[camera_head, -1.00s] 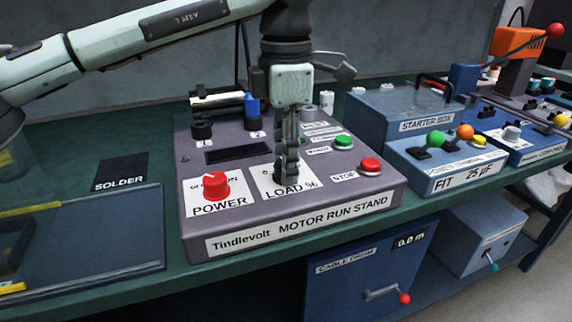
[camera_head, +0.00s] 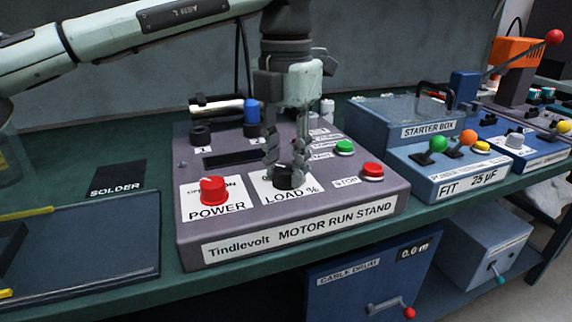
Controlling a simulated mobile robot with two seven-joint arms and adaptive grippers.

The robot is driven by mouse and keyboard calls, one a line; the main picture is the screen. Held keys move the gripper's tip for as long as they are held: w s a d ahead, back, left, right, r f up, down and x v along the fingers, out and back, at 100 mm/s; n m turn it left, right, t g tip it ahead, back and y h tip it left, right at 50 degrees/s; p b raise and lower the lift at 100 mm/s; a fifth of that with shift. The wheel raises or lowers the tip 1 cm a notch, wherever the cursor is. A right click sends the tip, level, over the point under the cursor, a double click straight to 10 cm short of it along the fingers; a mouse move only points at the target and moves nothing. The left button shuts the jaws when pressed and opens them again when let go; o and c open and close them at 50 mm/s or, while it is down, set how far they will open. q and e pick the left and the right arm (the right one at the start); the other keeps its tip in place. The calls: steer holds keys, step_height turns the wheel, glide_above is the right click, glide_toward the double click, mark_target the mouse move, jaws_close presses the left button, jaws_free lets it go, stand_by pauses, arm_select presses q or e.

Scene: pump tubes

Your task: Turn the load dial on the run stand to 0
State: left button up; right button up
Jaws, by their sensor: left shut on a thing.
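The motor run stand (camera_head: 300,227) is a grey-purple box on the green bench. Its load dial (camera_head: 289,181) is a dark knob on the white "LOAD %" plate. My left gripper (camera_head: 286,172) comes down from above with its fingers shut on the load dial. The fingers cover part of the dial and its scale, so its setting cannot be read. The red power knob (camera_head: 213,190) is left of it. My right gripper is not in view.
Green (camera_head: 344,147) and red stop (camera_head: 373,171) buttons sit right of the dial. The starter box (camera_head: 405,115) and coloured levers (camera_head: 438,144) are to the right. A dark tray (camera_head: 90,240) lies at left.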

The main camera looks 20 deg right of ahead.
mark_target(286, 167)
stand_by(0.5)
arm_select(q)
steer(key=o, duration=1.2)
steer(key=shift+c, duration=0.2)
step_height(286, 167, up, 12)
